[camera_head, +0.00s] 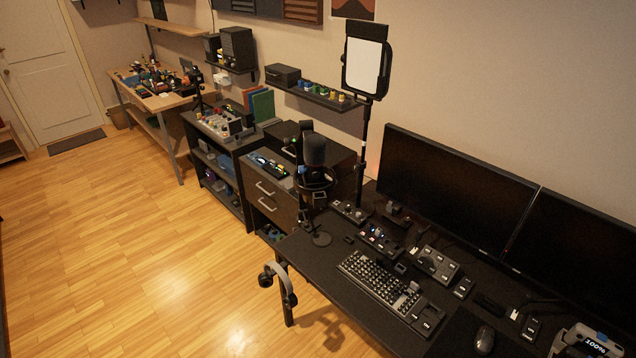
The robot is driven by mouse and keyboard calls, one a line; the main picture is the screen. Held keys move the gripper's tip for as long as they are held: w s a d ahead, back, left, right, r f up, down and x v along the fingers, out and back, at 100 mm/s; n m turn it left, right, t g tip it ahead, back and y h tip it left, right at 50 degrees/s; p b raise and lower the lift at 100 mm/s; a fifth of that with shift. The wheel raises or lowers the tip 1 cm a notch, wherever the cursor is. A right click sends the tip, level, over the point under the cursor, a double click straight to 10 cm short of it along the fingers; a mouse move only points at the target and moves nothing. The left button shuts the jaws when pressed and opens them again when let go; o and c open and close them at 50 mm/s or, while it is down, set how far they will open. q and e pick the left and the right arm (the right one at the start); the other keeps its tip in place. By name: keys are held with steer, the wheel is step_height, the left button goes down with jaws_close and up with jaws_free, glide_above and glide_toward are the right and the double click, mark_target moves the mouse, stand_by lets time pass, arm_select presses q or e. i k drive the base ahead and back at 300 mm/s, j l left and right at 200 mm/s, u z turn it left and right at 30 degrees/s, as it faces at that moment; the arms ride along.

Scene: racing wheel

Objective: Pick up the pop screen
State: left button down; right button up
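A black microphone (315,151) stands upright near the left end of the black desk, with a dark ring-like mount around its lower part. A thin stand with a round base (319,239) is below it on the desk. I cannot tell which dark part here is the pop screen; it blends with the microphone and the dark cabinet behind.
The black desk (330,262) holds a keyboard (380,284), control boxes (436,264) and a mouse (485,338). Two monitors (455,185) stand behind. A light panel (366,66) rises on a pole. Headphones (280,284) hang at the desk's left edge. Wooden floor at left is clear.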

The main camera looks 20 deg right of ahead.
mark_target(235, 126)
steer(key=i+j+u, duration=0.35)
steer(key=i, duration=0.25)
steer(key=i+j+u, duration=0.15)
steer(key=i+u, duration=0.2)
steer(key=i, duration=0.3)
steer(key=i+u, duration=0.35)
steer(key=i, duration=0.25)
steer(key=i+z, duration=0.3)
steer(key=i, duration=0.25)
steer(key=i+j+z, duration=0.1)
steer(key=i+z, duration=0.15)
steer(key=i, duration=0.25)
steer(key=i+j+z, duration=0.3)
steer(key=i, duration=0.2)
steer(key=i+l, duration=0.05)
steer(key=l, duration=0.05)
